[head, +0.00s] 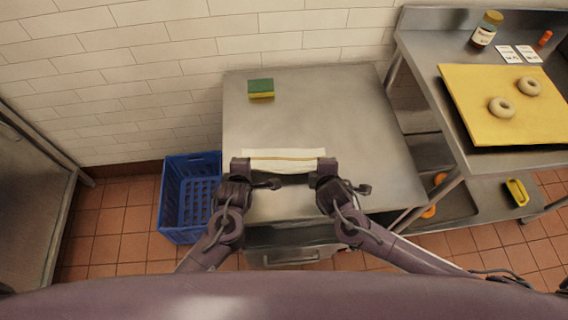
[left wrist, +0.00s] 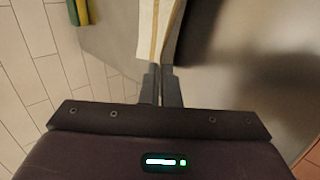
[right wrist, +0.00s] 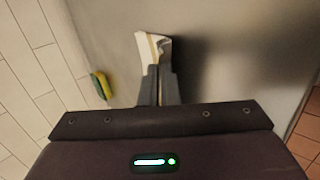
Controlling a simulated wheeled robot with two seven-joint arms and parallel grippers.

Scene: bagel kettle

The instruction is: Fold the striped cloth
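The striped cloth (head: 284,158) is white with a yellow stripe and shows as a narrow strip above the steel table top, between my two grippers. It also shows in the left wrist view (left wrist: 158,28) and the right wrist view (right wrist: 153,49). My left gripper (head: 243,170) is at the cloth's left end, its fingers (left wrist: 158,84) nearly together on the cloth's edge. My right gripper (head: 325,170) is at the right end, its fingers (right wrist: 159,84) close together on the cloth's corner. The grippers hide part of the cloth's near edge.
A green and yellow sponge (head: 261,88) lies at the table's back left. A blue crate (head: 172,220) stands on the floor at left. A yellow board (head: 470,110) with two bagels (head: 501,107) is on the right counter.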

